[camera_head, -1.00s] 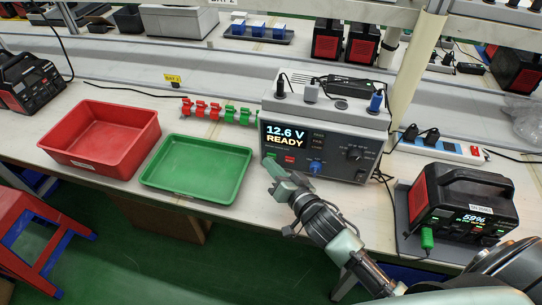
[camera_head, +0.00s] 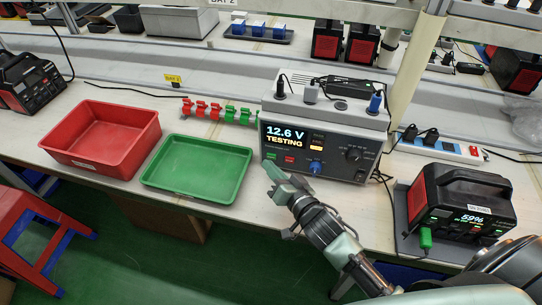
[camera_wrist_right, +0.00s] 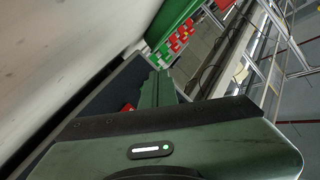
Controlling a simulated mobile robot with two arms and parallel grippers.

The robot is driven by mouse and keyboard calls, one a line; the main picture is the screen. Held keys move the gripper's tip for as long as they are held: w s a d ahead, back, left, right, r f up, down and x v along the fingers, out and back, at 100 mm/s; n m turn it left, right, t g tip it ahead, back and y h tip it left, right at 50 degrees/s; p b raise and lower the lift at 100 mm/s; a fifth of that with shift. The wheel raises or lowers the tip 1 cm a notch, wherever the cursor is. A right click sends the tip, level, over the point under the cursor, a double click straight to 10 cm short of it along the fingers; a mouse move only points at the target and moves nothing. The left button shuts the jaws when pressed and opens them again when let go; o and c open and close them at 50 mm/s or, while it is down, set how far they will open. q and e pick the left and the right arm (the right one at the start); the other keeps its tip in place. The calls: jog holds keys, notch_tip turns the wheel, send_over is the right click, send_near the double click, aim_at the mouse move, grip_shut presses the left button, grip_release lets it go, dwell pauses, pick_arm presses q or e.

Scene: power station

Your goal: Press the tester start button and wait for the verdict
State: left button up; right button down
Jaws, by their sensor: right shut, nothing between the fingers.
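The tester (camera_head: 325,140) is a grey and dark blue box on the bench. Its screen (camera_head: 285,134) reads "12.6 V TESTING", and a yellow light (camera_head: 316,149) glows beside it. A green button (camera_head: 271,156) and a red button (camera_head: 289,159) sit below the screen. My right gripper (camera_head: 270,170) is shut and empty, its tip just in front of and below the green button; a small gap seems to separate them. In the right wrist view the shut fingers (camera_wrist_right: 158,88) point along the tester's dark face. My left gripper is not in view.
A green tray (camera_head: 197,168) and a red bin (camera_head: 101,138) stand left of the tester. A power station (camera_head: 463,205) reading 59% stands on the right. Red and green clips (camera_head: 218,110) lie behind the green tray. A white power strip (camera_head: 437,147) lies behind the station.

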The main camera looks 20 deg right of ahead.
jog(key=shift+s+a+p, duration=0.15)
jog(key=shift+s+a, duration=0.4)
jog(key=shift+s, duration=0.3)
jog(key=shift+s+a+p, duration=0.15)
jog(key=shift+s+a, duration=0.45)
jog(key=shift+s, duration=0.2)
jog(key=shift+s+a+p, duration=0.15)
jog(key=shift+s+a, duration=0.4)
jog(key=shift+s, duration=0.3)
jog(key=shift+f, duration=0.1)
